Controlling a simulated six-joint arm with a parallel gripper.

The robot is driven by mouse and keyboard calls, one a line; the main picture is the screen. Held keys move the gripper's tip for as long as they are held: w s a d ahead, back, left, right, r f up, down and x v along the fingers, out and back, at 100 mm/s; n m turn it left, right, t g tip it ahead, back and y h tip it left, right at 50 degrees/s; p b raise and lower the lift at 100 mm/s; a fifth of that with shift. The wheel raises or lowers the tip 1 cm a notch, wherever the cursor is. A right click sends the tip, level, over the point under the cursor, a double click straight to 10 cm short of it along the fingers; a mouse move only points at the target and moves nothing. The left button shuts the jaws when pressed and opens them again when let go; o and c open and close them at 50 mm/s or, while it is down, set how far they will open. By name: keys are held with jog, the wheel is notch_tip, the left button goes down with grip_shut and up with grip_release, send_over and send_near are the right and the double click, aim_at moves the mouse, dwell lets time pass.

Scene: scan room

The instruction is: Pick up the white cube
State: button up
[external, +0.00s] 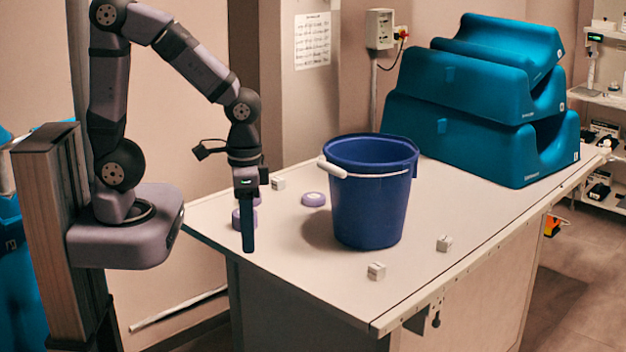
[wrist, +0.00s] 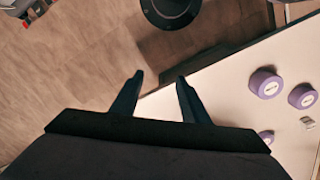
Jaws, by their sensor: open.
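My gripper (external: 247,248) points down at the table's left end, apart from the cubes. In the wrist view its two fingers (wrist: 158,77) are spread with nothing between them, over the table edge and floor.
A blue bucket (external: 370,215) with a white handle stands mid-table. Purple rolls (external: 313,199) (wrist: 265,82) lie near my gripper, one partly behind it. Stacked teal cushions (external: 470,95) fill the table's far right. The white tabletop (external: 300,265) is clear at the front left.

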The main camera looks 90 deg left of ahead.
jog(key=shift+o, duration=0.6)
jog(key=s+f, duration=0.1)
jog(key=s+f+m, duration=0.1)
jog(key=shift+s+d+m, duration=0.3)
jog(key=shift+s+d, duration=0.1)
jog(key=r+m+p, duration=0.1)
jog(key=m+p, duration=0.2)
jog(key=m, duration=0.7)
send_over(375, 264)
jog(key=shift+s+d+r, duration=0.1)
jog(key=shift+s+r, duration=0.05)
jog(key=shift+r, duration=0.05)
jog(key=shift+w+f+p, duration=0.15)
jog(key=shift+f+p, duration=0.95)
jog(key=shift+f, duration=0.75)
jog(key=shift+w+f+p, duration=0.1)
jog(key=shift+f+p, duration=1)
jog(key=shift+f, duration=0.7)
jog(key=c, duration=1.1)
